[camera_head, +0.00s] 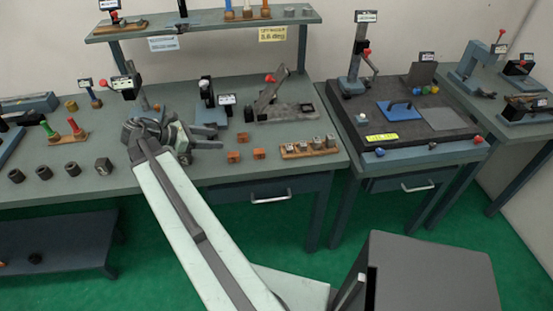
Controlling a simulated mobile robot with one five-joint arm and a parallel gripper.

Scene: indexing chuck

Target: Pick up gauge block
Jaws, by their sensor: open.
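A wooden tray (284,151) near the front edge of the bench holds several small grey metal blocks (307,145) that look like gauge blocks. Their labels are too small to read. My arm reaches up from the bottom to the left part of the bench. My gripper (186,137) is at its far end, low over the bench, left of the tray and well apart from it. It appears open, with nothing visible in it. A dark round metal device is beside or behind the arm's end, partly hidden, so I cannot tell their exact spacing.
Orange-brown cubes (258,153) lie between my gripper and the tray. A clamp fixture (285,107) stands behind the tray. Dark cylinders (48,171) line the left front. A shelf (210,22) overhangs the back. A separate table with a dark plate (408,115) stands right, across a gap.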

